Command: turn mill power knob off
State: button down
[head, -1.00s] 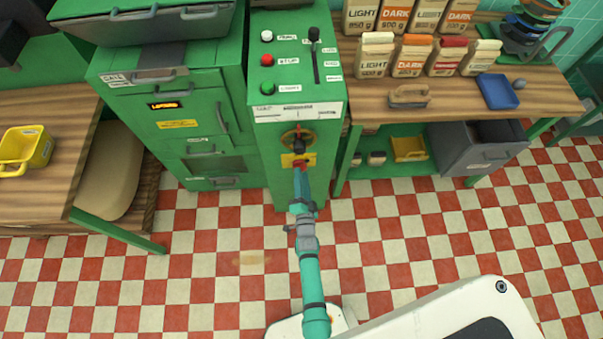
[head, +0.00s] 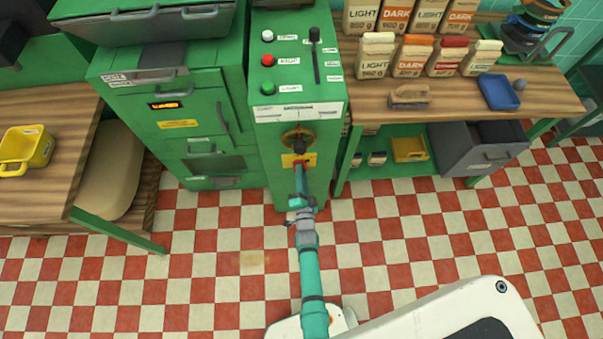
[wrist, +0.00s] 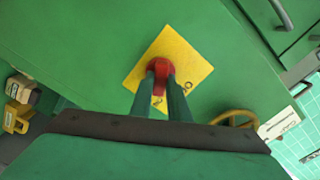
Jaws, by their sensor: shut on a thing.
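The power knob (wrist: 161,67) is red and sits on a yellow square plate (wrist: 194,66) on the front of the green mill cabinet (head: 293,75). In the head view the yellow plate (head: 311,158) is below a brass handwheel, and my arm partly covers it. My gripper (wrist: 161,82) is shut on the knob, one finger on each side. In the wrist view the plate looks tilted like a diamond, with dark marks near its right and lower corners. The fingers hide part of the lower plate. The knob's exact setting cannot be read.
The brass handwheel (wrist: 234,118) is close beside my fingers. White, red and green buttons and a slider (head: 315,58) are on the cabinet top. A wooden bench (head: 450,104) with coffee bags stands right, green drawers (head: 190,100) left. The checkered floor in front is clear.

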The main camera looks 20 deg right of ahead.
jog(key=n, duration=1.1)
jog(key=shift+a+r, duration=0.2)
jog(key=shift+a, duration=0.1)
jog(key=shift+w+n, duration=0.1)
jog(key=shift+n, duration=0.4)
jog(key=c, duration=1.7)
grip_release()
